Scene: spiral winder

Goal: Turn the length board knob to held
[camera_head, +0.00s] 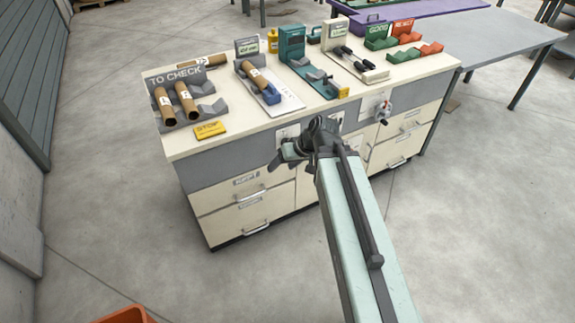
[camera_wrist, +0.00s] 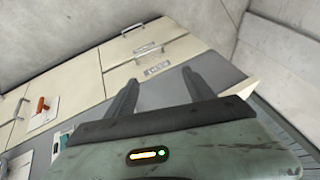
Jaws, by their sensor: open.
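A red-and-grey knob (camera_head: 384,106) sits on a pale plate on the bench's front face, right of my gripper in the head view. A red knob on a white plate also shows at the left in the wrist view (camera_wrist: 42,106). I cannot read a label on it or tell its setting. A second pale plate (camera_head: 284,133) on the front is partly hidden behind my gripper, so any knob there is hidden. My gripper (camera_head: 284,158) is open and empty in front of the drawers, its two dark fingers apart in the wrist view (camera_wrist: 158,80).
The bench top holds a grey "TO CHECK" rack (camera_head: 210,108) with brown tubes, a yellow tag (camera_head: 209,130), a teal device (camera_head: 292,43), and green and red racks (camera_head: 380,43). Drawer handles (camera_head: 252,195) stick out below.

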